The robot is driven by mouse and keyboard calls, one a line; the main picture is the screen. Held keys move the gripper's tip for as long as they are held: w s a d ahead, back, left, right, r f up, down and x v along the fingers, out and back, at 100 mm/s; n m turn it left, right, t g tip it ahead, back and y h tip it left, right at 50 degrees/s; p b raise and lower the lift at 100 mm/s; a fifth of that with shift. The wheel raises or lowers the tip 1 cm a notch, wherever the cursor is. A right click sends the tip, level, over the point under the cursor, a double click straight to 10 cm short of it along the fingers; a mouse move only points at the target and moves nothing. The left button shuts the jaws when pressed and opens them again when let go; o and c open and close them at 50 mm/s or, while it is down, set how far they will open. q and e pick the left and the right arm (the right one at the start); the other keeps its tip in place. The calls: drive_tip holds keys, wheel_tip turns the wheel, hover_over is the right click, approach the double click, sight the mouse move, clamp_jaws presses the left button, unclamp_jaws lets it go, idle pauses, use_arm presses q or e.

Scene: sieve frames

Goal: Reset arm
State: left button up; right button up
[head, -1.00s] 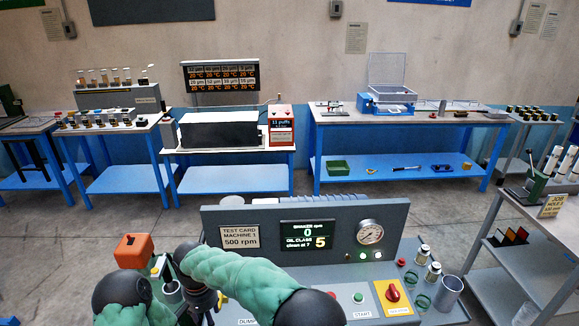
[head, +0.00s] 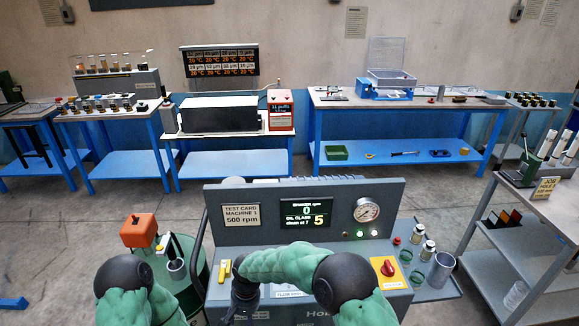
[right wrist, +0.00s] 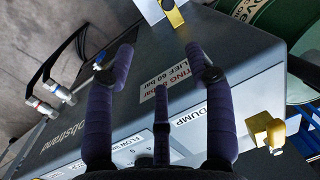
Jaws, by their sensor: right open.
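My right arm, in a green sleeve, reaches across the front of the grey test card machine (head: 290,255) in the head view. Its dark gripper (head: 243,300) hangs low at the machine's left front, partly cut by the frame's bottom. In the right wrist view the right gripper (right wrist: 163,55) has its purple fingers spread, with nothing between them. The fingers are over the machine's grey top by the DUMP label (right wrist: 188,120); I cannot tell whether they touch it. My left arm shows at the bottom left of the head view, but its gripper is out of view.
A green drum (head: 190,285) with an orange box (head: 138,230) stands left of the machine. Blue workbenches (head: 400,150) line the wall. A grey trolley (head: 525,235) stands right.

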drive_tip(key=s+d+f+y, duration=0.1)
drive_tip(key=s+d+f, duration=0.3)
drive_tip(key=d+f, duration=0.5)
drive_tip(key=s+d+f+m+t+y, duration=0.1)
drive_tip(key=s+d+f+m, duration=0.2)
drive_tip(key=s+d, duration=1.1)
wheel_tip(320, 180, down, 3)
drive_tip(key=s, duration=0.2)
drive_tip(key=shift+s+d, duration=0.4)
